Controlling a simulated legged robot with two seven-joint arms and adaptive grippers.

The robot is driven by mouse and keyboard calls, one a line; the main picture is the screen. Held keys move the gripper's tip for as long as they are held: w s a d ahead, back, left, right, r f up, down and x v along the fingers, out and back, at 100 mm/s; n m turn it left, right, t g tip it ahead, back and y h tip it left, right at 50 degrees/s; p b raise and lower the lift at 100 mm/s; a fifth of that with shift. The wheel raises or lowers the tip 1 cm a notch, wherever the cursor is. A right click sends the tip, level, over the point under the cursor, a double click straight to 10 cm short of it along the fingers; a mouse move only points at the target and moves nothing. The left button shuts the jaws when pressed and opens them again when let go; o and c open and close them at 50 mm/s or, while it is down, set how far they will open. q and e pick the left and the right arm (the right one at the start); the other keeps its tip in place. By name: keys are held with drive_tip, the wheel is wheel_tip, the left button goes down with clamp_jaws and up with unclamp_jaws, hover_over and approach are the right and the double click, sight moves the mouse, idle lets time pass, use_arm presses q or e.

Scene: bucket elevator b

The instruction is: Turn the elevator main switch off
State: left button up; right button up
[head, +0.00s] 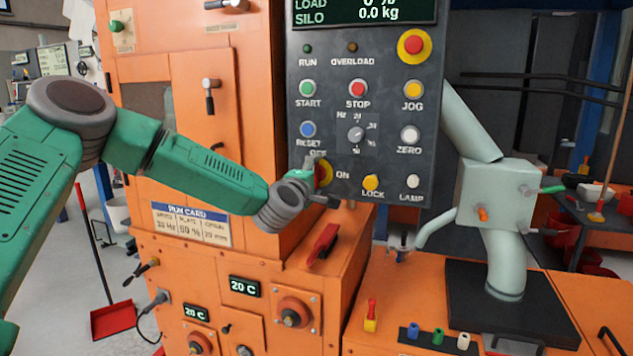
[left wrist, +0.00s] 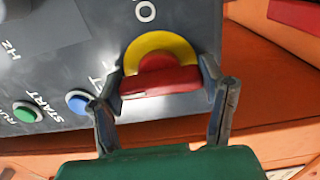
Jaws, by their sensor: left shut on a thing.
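The main switch (head: 325,173) sits low on the left side of the dark control panel, with OFF above it and ON to its right. In the left wrist view it is a yellow disc (left wrist: 178,48) with a red handle (left wrist: 160,82). My left gripper (head: 321,187) is at the switch, with its two fingers (left wrist: 160,80) shut on the ends of the red handle. The handle appears to lie up and down the panel, in line with OFF. In the head view the gripper hides part of the switch. My right gripper is not in view.
The control panel (head: 430,130) has several buttons close by, including the blue RESET (head: 308,129) and yellow LOCK (head: 372,183). A red handle-like part (head: 323,243) lies on the orange ledge below the gripper. A pale pipe and box (head: 495,195) stand at right.

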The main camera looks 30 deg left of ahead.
use_arm(q)
drive_tip(key=shift+s+a+f, duration=0.1)
drive_tip(key=shift+a+f, duration=0.05)
drive_tip(key=shift+f, duration=0.15)
drive_tip(key=o, duration=1.1)
drive_tip(key=shift+a, duration=0.15)
drive_tip(key=v, duration=1.2)
drive_tip(key=shift+a+f, duration=0.1)
